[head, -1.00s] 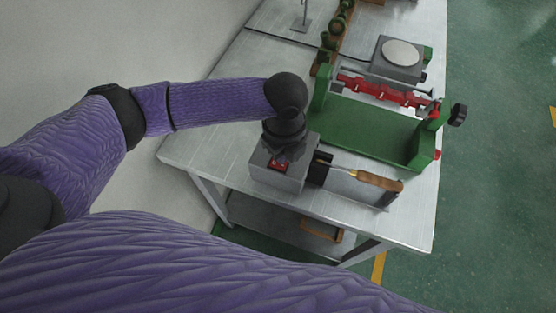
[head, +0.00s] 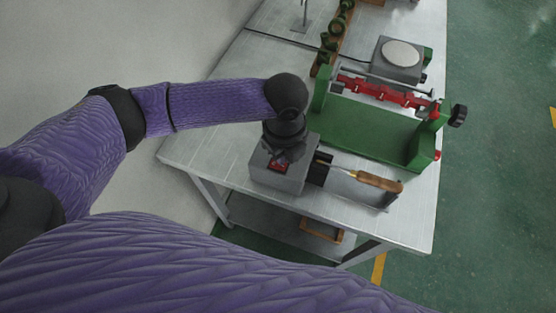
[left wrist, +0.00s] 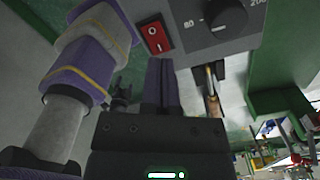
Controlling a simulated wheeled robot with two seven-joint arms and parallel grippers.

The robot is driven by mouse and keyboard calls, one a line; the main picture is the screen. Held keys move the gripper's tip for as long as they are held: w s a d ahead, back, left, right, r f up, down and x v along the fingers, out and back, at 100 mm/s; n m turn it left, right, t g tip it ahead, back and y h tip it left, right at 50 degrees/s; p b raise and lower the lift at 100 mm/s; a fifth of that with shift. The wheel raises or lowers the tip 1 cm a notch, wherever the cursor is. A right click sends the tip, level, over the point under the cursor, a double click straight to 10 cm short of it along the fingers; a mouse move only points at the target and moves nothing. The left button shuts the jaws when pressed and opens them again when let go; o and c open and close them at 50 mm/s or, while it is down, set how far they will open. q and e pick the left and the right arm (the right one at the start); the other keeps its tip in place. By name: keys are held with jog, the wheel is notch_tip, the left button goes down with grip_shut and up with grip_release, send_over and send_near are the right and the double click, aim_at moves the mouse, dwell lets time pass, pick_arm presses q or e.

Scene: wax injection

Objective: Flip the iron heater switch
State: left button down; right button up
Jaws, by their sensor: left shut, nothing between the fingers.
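The iron heater is a grey box (head: 266,177) near the front of the table. Its red rocker switch (head: 279,167) shows on the box's face, and the wrist view shows the switch (left wrist: 155,36) beside a black dial (left wrist: 226,17). My left gripper (head: 287,154) hangs over the box, close to the switch, and hides part of the box top. In the wrist view the left gripper's fingers (left wrist: 161,63) are together and empty, with their tips just below the switch. Whether they touch it I cannot tell. My right gripper is not in view.
A wooden-handled iron (head: 378,181) rests in a holder beside the heater. A green stand (head: 365,135) with a red clamp (head: 385,91) is behind it. A grey device with a round plate (head: 402,53) stands farther back. The metal table's front left (head: 205,148) is clear.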

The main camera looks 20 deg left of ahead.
pick_arm(q)
jog(key=shift+f+b, duration=0.6)
jog(key=shift+f, duration=0.55)
dwell(1.0)
notch_tip(320, 180, up, 7)
jog(key=p, duration=0.8)
jog(key=shift+r, duration=0.1)
